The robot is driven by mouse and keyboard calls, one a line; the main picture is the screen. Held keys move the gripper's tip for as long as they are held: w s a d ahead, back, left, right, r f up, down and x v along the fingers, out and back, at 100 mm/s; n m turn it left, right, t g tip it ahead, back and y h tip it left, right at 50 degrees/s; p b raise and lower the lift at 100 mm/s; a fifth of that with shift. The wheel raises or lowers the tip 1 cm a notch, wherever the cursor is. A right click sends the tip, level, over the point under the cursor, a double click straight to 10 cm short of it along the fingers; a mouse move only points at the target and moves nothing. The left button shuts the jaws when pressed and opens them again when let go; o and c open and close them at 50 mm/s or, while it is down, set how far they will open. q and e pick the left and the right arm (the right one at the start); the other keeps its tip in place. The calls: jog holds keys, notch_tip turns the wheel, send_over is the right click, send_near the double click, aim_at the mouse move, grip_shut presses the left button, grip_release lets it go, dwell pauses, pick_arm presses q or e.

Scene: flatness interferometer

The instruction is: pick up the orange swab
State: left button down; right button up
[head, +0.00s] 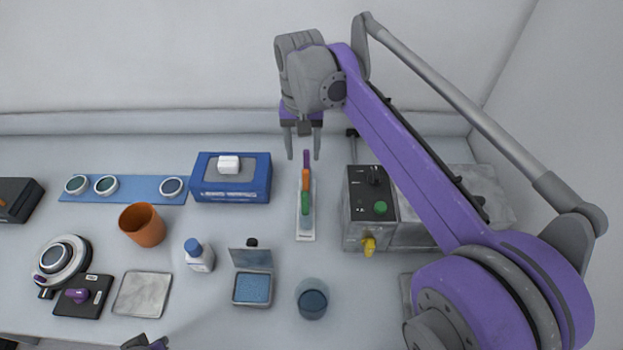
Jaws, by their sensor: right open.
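The orange swab (305,180) is in a row of coloured swabs on a narrow white tray (305,237), between a purple swab (306,158) at the far end and a green swab (305,203) nearer. My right gripper (303,157) points down, open and empty, with its two fingers either side of the purple swab's far end in the picture. Its height above the tray cannot be told. The orange swab appears just nearer than the fingertips. A small dark and purple part at the bottom edge may be my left gripper (146,343); its jaws cannot be made out.
A blue box (232,190) stands left of the tray. A grey device (370,215) with a green button and yellow knob stands close on the right. Nearer are an open case (252,289), a glass (312,298), a white bottle (199,258) and an orange cup (142,225).

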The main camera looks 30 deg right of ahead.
aim_at(306, 180)
jog(key=f, duration=0.4)
jog(key=shift+s+a, duration=0.1)
jog(key=shift+a, duration=0.1)
jog(key=shift+s+d+f, duration=0.1)
jog(key=shift+s+f, duration=0.1)
jog(key=shift+f, duration=1.2)
jog(key=shift+s+d+f, duration=0.1)
jog(key=shift+s+f, duration=0.1)
jog(key=shift+f, duration=1.15)
grip_shut()
